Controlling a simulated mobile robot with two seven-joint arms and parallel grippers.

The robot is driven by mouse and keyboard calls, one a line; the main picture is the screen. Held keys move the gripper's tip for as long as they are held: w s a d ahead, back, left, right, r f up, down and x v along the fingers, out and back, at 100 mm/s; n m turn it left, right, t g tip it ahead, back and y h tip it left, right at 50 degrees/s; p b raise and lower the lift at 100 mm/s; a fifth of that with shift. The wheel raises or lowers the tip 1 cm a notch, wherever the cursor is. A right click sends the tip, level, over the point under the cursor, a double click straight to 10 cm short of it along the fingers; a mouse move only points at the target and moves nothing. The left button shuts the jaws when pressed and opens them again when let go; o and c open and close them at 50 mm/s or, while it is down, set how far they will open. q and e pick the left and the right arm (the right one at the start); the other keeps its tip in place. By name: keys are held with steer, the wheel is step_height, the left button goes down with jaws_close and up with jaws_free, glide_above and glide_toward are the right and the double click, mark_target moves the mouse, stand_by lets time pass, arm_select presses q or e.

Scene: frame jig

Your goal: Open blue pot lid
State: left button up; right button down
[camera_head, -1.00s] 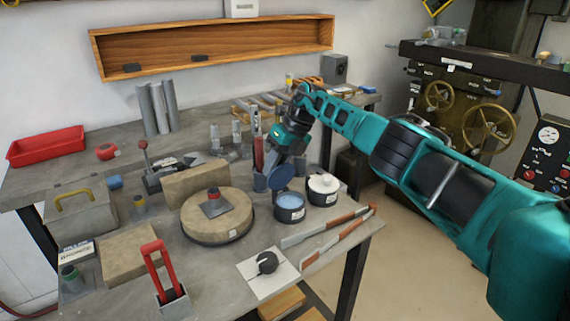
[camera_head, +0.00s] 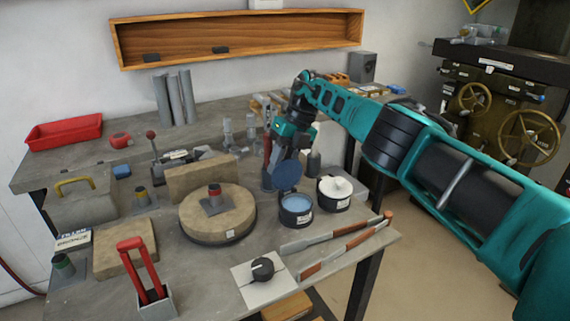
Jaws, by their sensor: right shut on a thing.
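The blue pot (camera_head: 296,212) is a dark round pot with a pale label and a blue inside, open at the top, near the right side of the bench. Its round blue lid (camera_head: 286,176) is off, tilted up behind the pot's rim. My right gripper (camera_head: 279,164) is shut on the lid; its fingertips are partly hidden. My left gripper is not in view.
A dark pot with a white lid (camera_head: 335,188) stands right of the blue pot. A round tan block (camera_head: 236,216) is on the left. Long wooden-handled tools (camera_head: 330,247) lie in front. Several tools and bottles crowd behind.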

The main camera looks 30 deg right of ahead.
stand_by(0.3)
steer(key=c, duration=1.1)
jaws_free()
steer(key=shift+c, duration=0.2)
steer(key=shift+o, duration=0.7)
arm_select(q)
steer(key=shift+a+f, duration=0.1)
